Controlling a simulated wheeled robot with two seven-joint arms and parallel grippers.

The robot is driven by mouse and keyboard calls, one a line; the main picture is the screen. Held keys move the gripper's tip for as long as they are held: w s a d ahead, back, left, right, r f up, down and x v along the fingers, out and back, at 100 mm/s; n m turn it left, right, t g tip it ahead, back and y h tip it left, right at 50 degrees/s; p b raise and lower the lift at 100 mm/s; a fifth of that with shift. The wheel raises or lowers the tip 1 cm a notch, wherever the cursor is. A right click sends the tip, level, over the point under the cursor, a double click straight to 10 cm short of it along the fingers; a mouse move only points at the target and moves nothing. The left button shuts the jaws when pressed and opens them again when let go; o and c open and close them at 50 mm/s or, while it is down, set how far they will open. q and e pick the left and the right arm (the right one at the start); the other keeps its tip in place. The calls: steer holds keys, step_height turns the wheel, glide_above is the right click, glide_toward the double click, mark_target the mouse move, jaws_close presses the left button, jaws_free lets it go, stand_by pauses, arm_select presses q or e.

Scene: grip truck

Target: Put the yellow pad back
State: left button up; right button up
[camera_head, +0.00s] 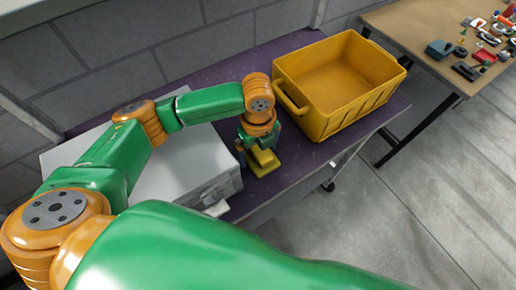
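The yellow pad (265,161) is a small yellow block on the purple table, between the white case and the yellow crate. My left gripper (260,146) points down right over the pad, at its upper end. The wrist and the arm hide most of the fingers, so I cannot tell whether they are open or closed on the pad. My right gripper is out of view.
A yellow crate (310,126) with a handle cut-out stands on the purple table (293,172), right of my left gripper; it looks empty. A white case (178,178) lies to the left. A brown table (416,28) with several small parts stands at the back right. A block wall is behind.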

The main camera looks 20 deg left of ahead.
mark_target(258, 148)
arm_select(q)
steer(key=shift+r, duration=0.15)
step_height(258, 148, up, 12)
steer(key=shift+r, duration=0.1)
stand_by(0.4)
